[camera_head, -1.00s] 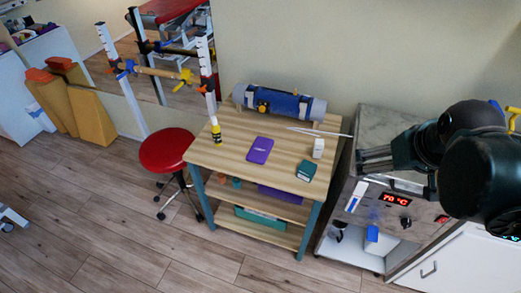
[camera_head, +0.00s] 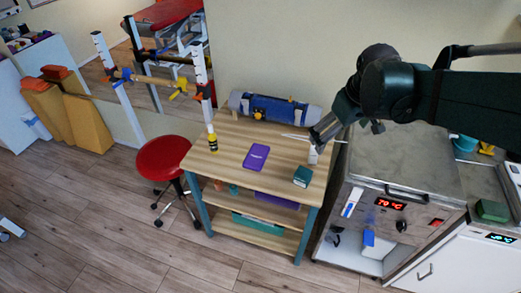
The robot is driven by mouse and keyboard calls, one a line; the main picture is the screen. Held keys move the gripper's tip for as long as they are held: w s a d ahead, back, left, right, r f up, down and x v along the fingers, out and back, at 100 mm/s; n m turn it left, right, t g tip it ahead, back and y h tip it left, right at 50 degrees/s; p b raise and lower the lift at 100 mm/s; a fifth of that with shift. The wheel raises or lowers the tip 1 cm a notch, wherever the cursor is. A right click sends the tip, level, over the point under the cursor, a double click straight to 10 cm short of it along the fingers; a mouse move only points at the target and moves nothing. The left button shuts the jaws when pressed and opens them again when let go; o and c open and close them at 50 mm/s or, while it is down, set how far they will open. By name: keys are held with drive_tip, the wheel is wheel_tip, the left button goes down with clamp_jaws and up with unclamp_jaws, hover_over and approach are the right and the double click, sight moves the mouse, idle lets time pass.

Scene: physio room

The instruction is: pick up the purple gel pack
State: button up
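The purple gel pack (camera_head: 256,157) lies flat on the wooden top of a small trolley table (camera_head: 225,160), near its middle. My gripper (camera_head: 318,138) hangs over the right back part of the table, to the right of the gel pack and apart from it. From this angle I cannot make out the gap between its fingers. It partly covers a small white bottle (camera_head: 313,155).
A dark green box (camera_head: 302,176) stands right of the gel pack, and a yellow-black bottle (camera_head: 212,140) stands left. A blue-and-grey roll (camera_head: 270,107) lies along the back. A red stool (camera_head: 163,158) is left; a heater cabinet (camera_head: 385,210) is right.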

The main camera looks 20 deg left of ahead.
drive_tip(key=w+a+f+n+g+p, duration=0.1)
drive_tip(key=w+a+f+n, duration=0.1)
drive_tip(key=w+a+f, duration=0.35)
drive_tip(key=w+a+f+n+g, duration=0.1)
drive_tip(key=w+a+f+n, duration=0.1)
drive_tip(key=a, duration=0.7)
drive_tip(key=n+g+h+p, duration=0.1)
drive_tip(key=n+p, duration=0.1)
drive_tip(key=n, duration=0.3)
hover_over(257, 155)
drive_tip(key=f, duration=1.2)
drive_tip(key=shift+w+d+f, duration=0.2)
drive_tip(key=shift+f, duration=0.1)
drive_tip(key=shift+a+f, duration=0.45)
drive_tip(key=shift+f+b, duration=0.3)
drive_tip(key=shift+f, duration=0.95)
drive_tip(key=shift+f, duration=0.1)
drive_tip(key=shift+s+d+f+b, duration=0.1)
drive_tip(key=shift+f+b, duration=0.2)
drive_tip(key=shift+f, duration=0.95)
drive_tip(key=shift+d+f+b, duration=0.1)
drive_tip(key=shift+f+b, duration=0.2)
drive_tip(key=shift+f, duration=0.95)
